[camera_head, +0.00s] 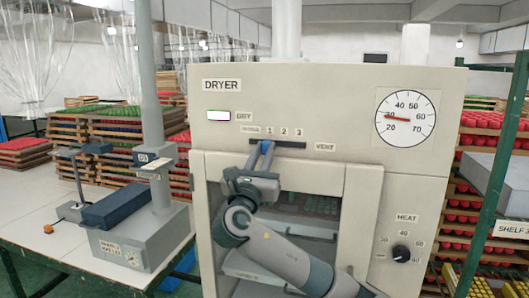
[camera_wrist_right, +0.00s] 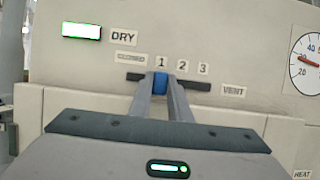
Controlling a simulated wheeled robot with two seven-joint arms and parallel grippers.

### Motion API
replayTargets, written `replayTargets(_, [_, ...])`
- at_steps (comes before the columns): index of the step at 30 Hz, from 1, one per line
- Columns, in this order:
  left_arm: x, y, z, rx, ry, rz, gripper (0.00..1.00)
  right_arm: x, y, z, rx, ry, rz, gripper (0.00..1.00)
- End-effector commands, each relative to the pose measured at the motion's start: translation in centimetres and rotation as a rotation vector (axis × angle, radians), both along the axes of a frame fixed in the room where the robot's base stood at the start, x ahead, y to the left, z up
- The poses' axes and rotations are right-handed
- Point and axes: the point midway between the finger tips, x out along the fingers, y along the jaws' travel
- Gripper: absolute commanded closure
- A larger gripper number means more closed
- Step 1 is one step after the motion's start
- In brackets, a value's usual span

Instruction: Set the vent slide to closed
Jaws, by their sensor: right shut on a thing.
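The vent slide is a dark horizontal slot (camera_head: 292,145) on the dryer's front, with a blue knob (camera_head: 265,147) on it. Above the slot are a small label at the left end, too blurred to read, and the marks 1, 2 and 3. In the right wrist view the blue knob (camera_wrist_right: 160,82) stands under the mark 1, right of the blurred label (camera_wrist_right: 130,57). My right gripper (camera_head: 262,158) reaches up from below and is shut on the knob, its two fingers on either side of it. My left gripper is not in view.
The dryer (camera_head: 330,90) also carries a lit DRY display (camera_head: 219,116), a round dial (camera_head: 406,118) and a HEAT knob (camera_head: 401,253). Its windowed door is below the slot, behind my right arm. A table with a grey stand (camera_head: 130,240) is at the left.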

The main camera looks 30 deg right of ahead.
Motion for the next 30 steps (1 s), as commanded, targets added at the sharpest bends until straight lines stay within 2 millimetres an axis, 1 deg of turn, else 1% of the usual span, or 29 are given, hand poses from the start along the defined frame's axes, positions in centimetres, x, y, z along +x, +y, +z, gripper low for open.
replayTargets(10, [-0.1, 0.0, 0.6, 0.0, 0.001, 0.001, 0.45, 3.1, 2.7, 0.0, 0.002, 0.001, 0.001, 1.0])
replayTargets(20, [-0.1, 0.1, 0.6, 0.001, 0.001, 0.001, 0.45, 3.4, 2.9, 0.0, 0.0, 0.0, 0.003, 1.0])
replayTargets(21, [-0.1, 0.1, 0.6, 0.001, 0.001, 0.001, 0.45, 3.4, 2.9, 0.0, 0.0, 0.0, 0.003, 0.74])
replayTargets(22, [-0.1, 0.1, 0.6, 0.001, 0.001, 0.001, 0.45, 3.4, 2.9, 0.0, 0.0, 0.0, 0.003, 0.66])
replayTargets(23, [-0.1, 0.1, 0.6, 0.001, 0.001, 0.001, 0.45, 3.4, 2.9, 0.0, 0.0, 0.0, 0.003, 0.64])
replayTargets(30, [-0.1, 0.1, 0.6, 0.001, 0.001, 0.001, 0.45, 3.3, 2.9, 0.0, 0.0, 0.0, 0.001, 0.64])
